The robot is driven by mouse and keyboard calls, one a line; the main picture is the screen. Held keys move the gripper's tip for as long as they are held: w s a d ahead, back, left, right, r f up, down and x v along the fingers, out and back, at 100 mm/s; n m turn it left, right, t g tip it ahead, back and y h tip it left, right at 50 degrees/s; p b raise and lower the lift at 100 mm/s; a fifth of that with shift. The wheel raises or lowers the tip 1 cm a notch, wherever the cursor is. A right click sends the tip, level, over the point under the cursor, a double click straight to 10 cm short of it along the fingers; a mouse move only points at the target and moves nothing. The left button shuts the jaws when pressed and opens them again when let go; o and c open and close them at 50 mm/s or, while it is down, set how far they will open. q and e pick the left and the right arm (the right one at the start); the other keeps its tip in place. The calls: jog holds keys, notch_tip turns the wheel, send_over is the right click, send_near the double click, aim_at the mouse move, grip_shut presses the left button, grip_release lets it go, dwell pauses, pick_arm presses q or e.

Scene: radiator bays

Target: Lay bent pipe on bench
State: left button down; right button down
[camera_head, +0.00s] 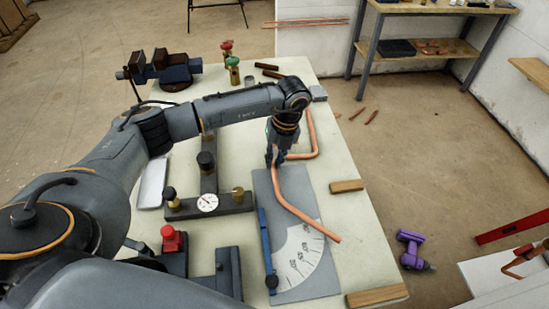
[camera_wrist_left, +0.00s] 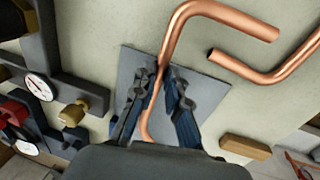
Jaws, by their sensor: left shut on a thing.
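My left gripper (camera_head: 274,158) is shut on a bent copper pipe (camera_head: 301,211), above the grey plate (camera_head: 308,287) with a white angle scale. In the head view the pipe's lower part slants down to the right across the plate. In the left wrist view the pipe (camera_wrist_left: 176,31) runs between the fingers (camera_wrist_left: 160,80) and bends to the right above them. A second bent copper pipe (camera_head: 317,140) shows just right of the gripper, over the pale bench (camera_head: 352,222); it also shows in the left wrist view (camera_wrist_left: 267,77). My right gripper is not in view.
A dial gauge (camera_head: 207,202) on a dark fixture stands left of the plate. Wooden blocks (camera_head: 347,186) and (camera_head: 377,296) lie along the right side. A vise (camera_head: 170,70) and valves (camera_head: 232,68) stand at the back. A purple drill (camera_head: 412,250) lies right of the bench.

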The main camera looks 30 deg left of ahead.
pick_arm(q)
jog(key=shift+f+b, duration=0.4)
jog(key=shift+f, duration=0.05)
dwell(0.4)
jog(key=c, duration=1.3)
grip_release()
jog(key=shift+r, duration=0.1)
jog(key=r, duration=0.4)
jog(key=w+d+r, duration=0.1)
jog(key=r, duration=0.6)
jog(key=shift+w+d+r, duration=0.15)
jog(key=shift+d+r, duration=0.2)
jog(key=shift+d, duration=0.05)
